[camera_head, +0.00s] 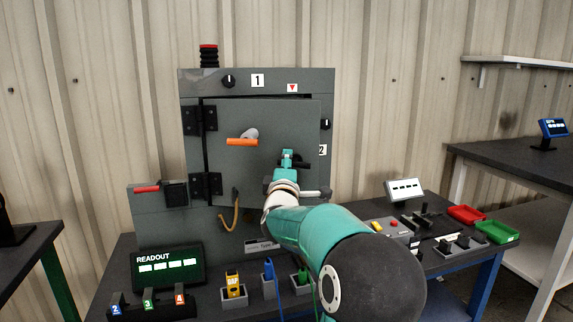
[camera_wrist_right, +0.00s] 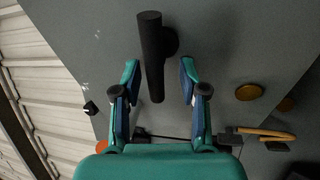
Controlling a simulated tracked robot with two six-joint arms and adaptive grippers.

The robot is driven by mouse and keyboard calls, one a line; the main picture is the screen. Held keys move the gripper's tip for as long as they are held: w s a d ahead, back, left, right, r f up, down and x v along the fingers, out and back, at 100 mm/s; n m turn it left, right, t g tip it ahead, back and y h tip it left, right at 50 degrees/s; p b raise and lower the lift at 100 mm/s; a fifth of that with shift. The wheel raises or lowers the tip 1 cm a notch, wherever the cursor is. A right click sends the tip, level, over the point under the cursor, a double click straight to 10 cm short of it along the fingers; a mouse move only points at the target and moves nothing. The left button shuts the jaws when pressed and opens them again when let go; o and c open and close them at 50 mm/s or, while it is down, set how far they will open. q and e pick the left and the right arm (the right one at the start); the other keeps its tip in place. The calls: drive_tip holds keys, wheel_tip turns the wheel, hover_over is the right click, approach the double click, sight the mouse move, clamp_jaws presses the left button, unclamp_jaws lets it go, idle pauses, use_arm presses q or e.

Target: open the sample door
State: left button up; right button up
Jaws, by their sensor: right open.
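The grey sample door (camera_head: 225,170) is on the front of the grey enclosure (camera_head: 192,88), with black hinges on its left side. A dark gap shows along its top edge; I cannot tell how far it stands open. An orange lever (camera_head: 242,142) on a grey hub lies level on the door. My right gripper (camera_head: 288,158) is in front of the door's right part. In the right wrist view, a black bar handle (camera_wrist_right: 151,40) reaches between the open fingers (camera_wrist_right: 160,78), with space on both sides. My left gripper is not in view.
The bench holds a readout (camera_head: 168,267), yellow (camera_head: 235,284) and blue (camera_head: 268,270) items in holders, and red (camera_head: 467,214) and green (camera_head: 498,231) trays. A tan hose (camera_head: 235,212) hangs below the door. A bar with a rounded end (camera_head: 318,193) juts out at lower right.

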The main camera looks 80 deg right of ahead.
drive_tip(key=shift+a, duration=0.1)
drive_tip(key=v, duration=1.2)
drive_tip(key=shift+f, duration=0.15)
